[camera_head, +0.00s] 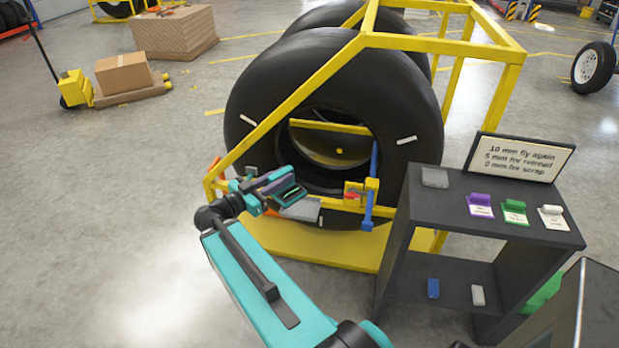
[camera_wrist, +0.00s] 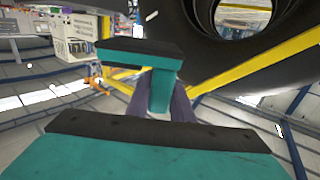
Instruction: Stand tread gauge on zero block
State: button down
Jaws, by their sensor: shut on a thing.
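My gripper (camera_head: 272,190) is in front of the lower left of the big tyre, above the rack's yellow front bar. It is shut on a dark purple thing, which I take to be the tread gauge (camera_head: 279,184). In the wrist view the gauge (camera_wrist: 183,106) shows only in part, behind and beside the teal fingers with black pads. A flat grey block (camera_head: 301,209) sits at the yellow bar just below and right of my gripper; it may be the zero block. Another grey block (camera_head: 435,177) lies on the dark stand's top. Which one is the zero block I cannot tell.
The yellow rack (camera_head: 330,240) holds large tyres (camera_head: 335,75). A red and yellow piece (camera_head: 352,195) and a blue upright (camera_head: 369,205) stand right of the grey block. The dark stand (camera_head: 460,212) carries a sign (camera_head: 521,158) and purple, green and white tagged pieces.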

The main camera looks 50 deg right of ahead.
jog(key=w+a+n+t+y, duration=0.1)
jog(key=w+a+n+t, duration=0.2)
jog(key=a, duration=1)
jog(key=w+a+n+t+y, duration=0.1)
jog(key=w+a+n+t, duration=0.2)
jog(key=w+a+t, duration=0.3)
jog(key=w+a+r+n+t+y, duration=0.1)
jog(key=w+a+n+t, duration=0.2)
jog(key=w+a, duration=0.6)
jog(key=a+t, duration=0.2)
jog(key=a, duration=0.8)
jog(key=shift+a+n+y+b, duration=0.3)
jog(key=shift+a+y+b, duration=0.05)
jog(key=shift+a+y, duration=0.05)
